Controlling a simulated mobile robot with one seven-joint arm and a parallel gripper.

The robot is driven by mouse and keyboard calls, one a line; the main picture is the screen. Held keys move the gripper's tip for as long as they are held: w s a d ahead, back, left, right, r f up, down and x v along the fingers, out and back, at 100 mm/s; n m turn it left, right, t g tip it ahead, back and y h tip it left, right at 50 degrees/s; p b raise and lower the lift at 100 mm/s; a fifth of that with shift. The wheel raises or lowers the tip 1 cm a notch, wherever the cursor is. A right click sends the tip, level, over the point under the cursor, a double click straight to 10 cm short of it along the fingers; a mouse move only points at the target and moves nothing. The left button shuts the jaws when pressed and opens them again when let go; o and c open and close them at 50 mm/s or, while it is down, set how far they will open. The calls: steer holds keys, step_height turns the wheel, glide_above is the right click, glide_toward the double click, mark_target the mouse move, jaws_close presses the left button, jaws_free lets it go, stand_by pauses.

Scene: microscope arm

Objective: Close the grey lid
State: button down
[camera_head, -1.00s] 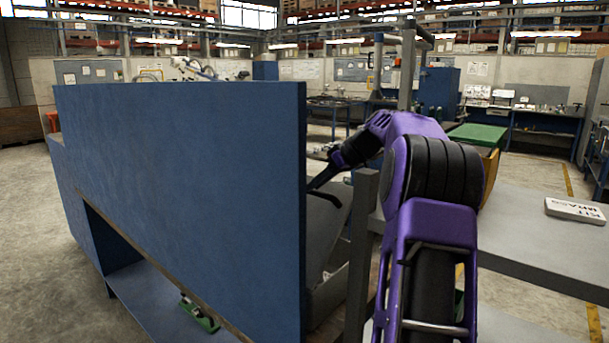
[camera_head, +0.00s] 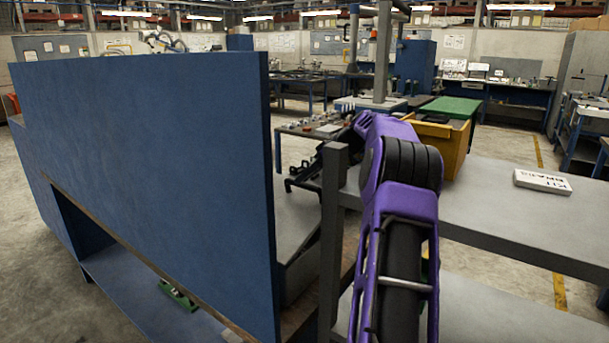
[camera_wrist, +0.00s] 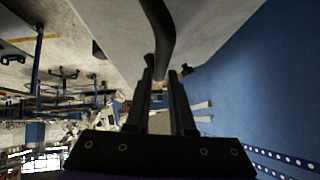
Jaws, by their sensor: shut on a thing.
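The grey lid (camera_head: 297,218) shows in the head view between the blue panel and a grey post, partly hidden by both. In the wrist view its pale grey face (camera_wrist: 108,25) fills the top, with a curved black handle (camera_wrist: 158,35) on it. My gripper (camera_wrist: 166,73) is shut on this handle, whose lower end runs between the two fingers. In the head view my gripper (camera_head: 291,184) is small and dark at the lid, right beside the blue panel's edge. The lid slants; its exact angle is hard to tell.
A tall blue panel (camera_head: 145,165) stands at left and hides much of the unit. A grey post (camera_head: 333,240) rises close to my arm. At right a grey table (camera_head: 490,215) carries a white box (camera_head: 542,182) and a yellow bin (camera_head: 452,140).

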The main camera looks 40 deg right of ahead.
steer(key=shift+d+r, duration=0.2)
steer(key=c, duration=1)
jaws_free()
steer(key=shift+o, duration=1.2)
steer(key=shift+f, duration=0.1)
step_height(320, 180, up, 10)
steer(key=p, duration=0.1)
steer(key=shift+p, duration=0.3)
